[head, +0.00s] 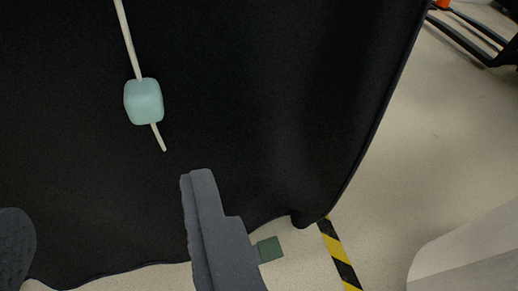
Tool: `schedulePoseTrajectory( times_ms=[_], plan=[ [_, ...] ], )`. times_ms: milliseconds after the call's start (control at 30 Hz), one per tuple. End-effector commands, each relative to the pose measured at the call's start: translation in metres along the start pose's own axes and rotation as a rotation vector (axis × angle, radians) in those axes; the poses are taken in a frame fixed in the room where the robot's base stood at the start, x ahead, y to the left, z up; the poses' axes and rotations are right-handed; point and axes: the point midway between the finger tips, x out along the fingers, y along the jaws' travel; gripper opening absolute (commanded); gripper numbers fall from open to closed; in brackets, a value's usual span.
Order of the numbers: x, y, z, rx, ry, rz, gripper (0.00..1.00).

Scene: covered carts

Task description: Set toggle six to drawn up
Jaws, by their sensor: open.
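A pale mint toggle (144,101) sits on a thin cream cord (126,40) that hangs in front of a black cover (250,90). The cord runs up out of view at the top, and a short tail shows below the toggle. No number shows on the toggle, so I cannot tell whether it is toggle six. My gripper (106,191) is open, with one grey finger near the lower middle and the other at the lower left edge. The toggle appears above the gap between the fingers, and nothing is held.
The cover's wavy hem hangs over a pale floor (430,140). Yellow and black tape (339,256) lies at lower right. A small dark green square (269,248) shows beside my finger. Black bars (465,38) and a pale rounded shape (475,255) are at right.

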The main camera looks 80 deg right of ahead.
Motion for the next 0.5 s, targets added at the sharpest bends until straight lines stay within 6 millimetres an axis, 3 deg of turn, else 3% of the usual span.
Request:
schedulePoseTrajectory(
  times_ms=[167, 500],
  plan=[
    [0.01, 0.005, 0.006, -0.006, -0.001, 0.012, 0.47],
    [0.064, 0.004, 0.006, -0.004, 0.0, 0.009, 0.47]
  ],
)
